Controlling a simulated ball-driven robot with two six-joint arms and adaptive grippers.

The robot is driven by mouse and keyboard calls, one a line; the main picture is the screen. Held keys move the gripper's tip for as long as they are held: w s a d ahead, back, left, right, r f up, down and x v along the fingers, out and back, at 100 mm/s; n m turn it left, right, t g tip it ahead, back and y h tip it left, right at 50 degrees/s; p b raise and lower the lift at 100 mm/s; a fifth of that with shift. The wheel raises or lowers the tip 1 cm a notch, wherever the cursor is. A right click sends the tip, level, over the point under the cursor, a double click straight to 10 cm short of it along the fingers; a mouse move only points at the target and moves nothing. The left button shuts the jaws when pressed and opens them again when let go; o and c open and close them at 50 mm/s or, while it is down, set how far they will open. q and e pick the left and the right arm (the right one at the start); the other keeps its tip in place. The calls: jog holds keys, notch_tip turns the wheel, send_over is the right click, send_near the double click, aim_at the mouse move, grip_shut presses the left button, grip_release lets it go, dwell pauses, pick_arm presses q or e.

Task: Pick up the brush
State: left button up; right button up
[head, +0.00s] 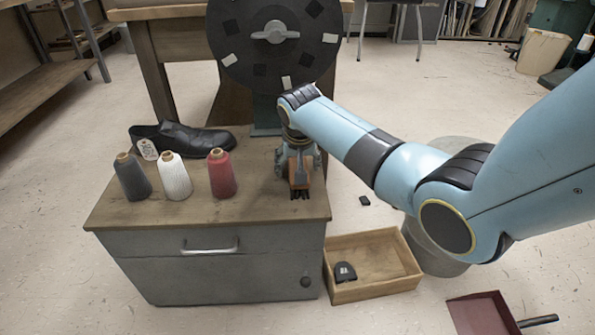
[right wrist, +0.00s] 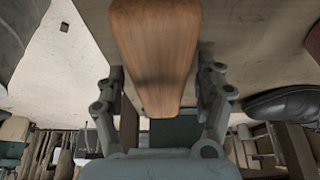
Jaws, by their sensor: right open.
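The brush (head: 299,176) has a wooden body with dark bristles and is at the right part of the cabinet top, bristles toward the front edge. Whether it rests on the top or is off it I cannot tell. In the right wrist view the brush's brown wood (right wrist: 155,50) fills the upper middle. My right gripper (head: 298,158) is over the brush from behind. Its fingers (right wrist: 161,75) are open, one on each side of the wood, and a narrow gap seems to show on the right side. My left gripper is not in view.
Grey, white and red thread cones (head: 221,174) and a black shoe (head: 182,138) stand left on the cabinet (head: 258,208). A machine with a dark disc (head: 240,70) is behind. A wooden box (head: 390,256), a dark red dustpan (head: 482,314) and a small black piece (head: 364,200) are on the floor.

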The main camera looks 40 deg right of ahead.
jog(key=c, duration=1.4)
jog(key=shift+o, duration=0.2)
jog(key=shift+r, duration=0.1)
